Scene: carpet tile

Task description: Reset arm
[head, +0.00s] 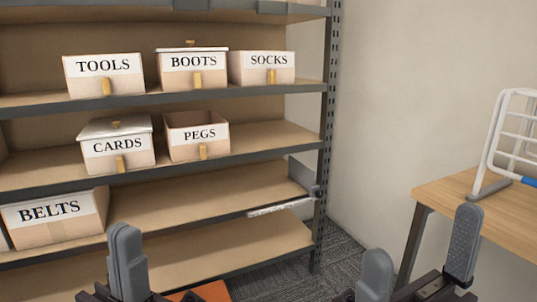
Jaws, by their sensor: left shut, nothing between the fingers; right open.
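My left gripper (126,240) shows at the bottom left of the head view, its fingers together and pointing up, with nothing between them. It appears in front of the lower shelves and touches no box that I can see. My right gripper (419,238) is at the bottom right, its two fingers wide apart and nothing between them. It appears in front of the wooden table. The arms behind both grippers are mostly out of view.
A metal shelf rack (322,140) holds boxes labelled TOOLS (104,78), BOOTS (193,76), SOCKS (268,72), CARDS (118,148), PEGS (200,141) and BELTS (55,220). A wooden table (450,199) with a white wire rack (492,145) stands right. Carpet (338,253) shows between.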

